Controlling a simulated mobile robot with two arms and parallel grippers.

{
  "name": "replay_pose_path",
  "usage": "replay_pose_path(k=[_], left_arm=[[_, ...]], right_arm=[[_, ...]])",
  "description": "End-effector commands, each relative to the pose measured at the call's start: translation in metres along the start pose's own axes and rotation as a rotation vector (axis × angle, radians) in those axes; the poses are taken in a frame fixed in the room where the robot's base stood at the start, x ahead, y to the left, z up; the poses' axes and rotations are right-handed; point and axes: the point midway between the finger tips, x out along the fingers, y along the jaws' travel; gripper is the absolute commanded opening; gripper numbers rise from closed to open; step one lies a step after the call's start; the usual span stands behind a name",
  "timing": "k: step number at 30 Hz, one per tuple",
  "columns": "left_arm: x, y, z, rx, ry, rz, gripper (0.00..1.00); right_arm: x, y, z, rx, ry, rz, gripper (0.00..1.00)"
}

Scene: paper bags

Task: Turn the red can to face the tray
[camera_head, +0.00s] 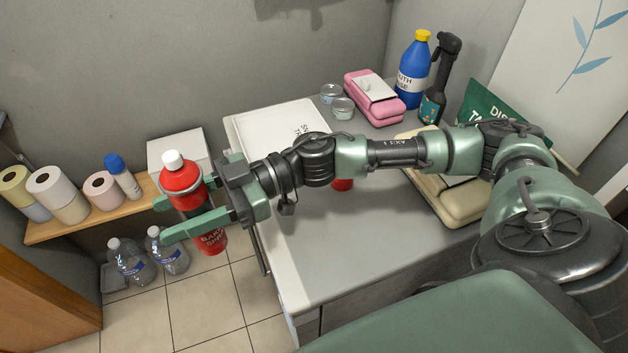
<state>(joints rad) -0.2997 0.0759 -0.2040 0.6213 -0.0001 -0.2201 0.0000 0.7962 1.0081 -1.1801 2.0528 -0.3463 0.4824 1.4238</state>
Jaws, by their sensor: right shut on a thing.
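A red can (181,178) with a white cap is held between the fingers of my right gripper (167,219). The fingers and gripper body hide the can's middle. Its lower end shows below them with pale lettering. The can is off the table's left side, above the floor, cap end up. A white tray-like board (268,130) with dark lettering lies on the table, right of the can and partly behind my right arm. My left gripper is not in view.
The grey table (330,265) has bare room in front. A small red thing (342,185) is mostly hidden by my arm. A pink case (373,98), blue bottle (413,75) and dark spray bottle (436,95) stand behind. Left are a shelf with rolls (57,193) and clear bottles (130,262).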

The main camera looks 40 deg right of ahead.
Motion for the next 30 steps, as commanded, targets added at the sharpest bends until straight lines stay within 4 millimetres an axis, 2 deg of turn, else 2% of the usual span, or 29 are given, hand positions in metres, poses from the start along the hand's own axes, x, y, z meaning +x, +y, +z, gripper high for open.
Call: replay_pose_path(k=[5, 8, 9, 12, 15, 18, 24, 30], left_arm=[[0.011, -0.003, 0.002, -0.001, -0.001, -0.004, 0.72], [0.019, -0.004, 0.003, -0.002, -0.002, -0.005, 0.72], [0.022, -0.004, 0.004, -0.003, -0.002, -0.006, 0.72], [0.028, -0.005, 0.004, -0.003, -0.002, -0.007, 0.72], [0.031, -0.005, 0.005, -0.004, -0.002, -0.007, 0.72], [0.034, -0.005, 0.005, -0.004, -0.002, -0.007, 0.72], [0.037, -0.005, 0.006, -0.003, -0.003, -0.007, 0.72], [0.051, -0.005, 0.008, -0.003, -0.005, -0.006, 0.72]], right_arm=[[-0.036, 0.007, 0.026, 0.000, -0.002, -0.115, 0.00], [-0.077, 0.015, 0.042, -0.001, -0.005, -0.186, 0.00], [-0.098, 0.018, 0.047, -0.003, -0.006, -0.212, 0.00], [-0.144, 0.022, 0.051, -0.004, -0.005, -0.252, 0.00], [-0.181, 0.021, 0.051, -0.005, -0.002, -0.285, 0.00], [-0.208, 0.016, 0.052, -0.004, 0.000, -0.320, 0.00], [-0.230, 0.009, 0.066, -0.002, 0.003, -0.332, 0.00], [-0.231, 0.008, 0.080, -0.003, 0.004, -0.333, 0.00]])
